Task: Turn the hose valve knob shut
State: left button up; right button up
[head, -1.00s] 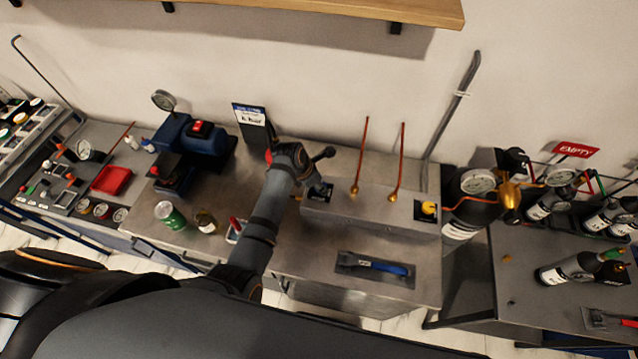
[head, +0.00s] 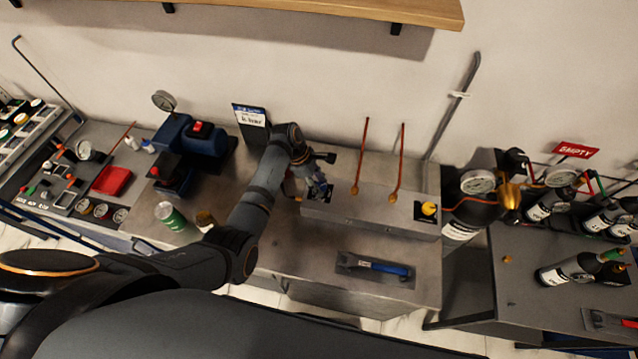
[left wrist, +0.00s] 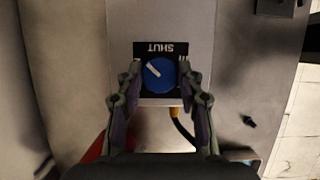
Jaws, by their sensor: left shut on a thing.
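The blue valve knob (left wrist: 161,75) sits on a black plate (left wrist: 147,49) marked SHUT, upside down in the left wrist view. Its white pointer line slants to the upper left, off the SHUT word. My left gripper (left wrist: 160,82) has a finger on each side of the knob and is shut on it. In the head view my left gripper (head: 318,187) reaches down to the left end of the grey metal box (head: 370,214) and hides most of the knob. My right gripper is not in view.
A yellow knob (head: 428,209) is at the box's right end, with two copper tubes (head: 361,155) rising between. A blue-handled tool (head: 384,267) lies in front. A green can (head: 170,215) and blue pump (head: 203,140) stand left; dark bottles (head: 470,212) stand right.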

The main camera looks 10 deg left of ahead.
pick_arm(q)
jog(key=m+g, duration=0.1)
jog(key=m, duration=0.3)
jog(key=shift+w+m+g, duration=0.2)
jog(key=shift+m+g, duration=0.1)
jog(key=shift+g, duration=0.1)
jog(key=shift+w+m+g+y+b, duration=0.1)
jog(key=shift+m+g+y+b, duration=0.3)
jog(key=shift+m, duration=0.75)
jog(key=shift+m+g+y+b, duration=0.25)
jog(key=shift+m+b, duration=0.25)
jog(key=shift+m, duration=0.65)
jog(key=shift+r, duration=0.1)
jog(key=o, duration=1.2)
jog(key=v, duration=1.2)
jog(key=shift+w, duration=0.1)
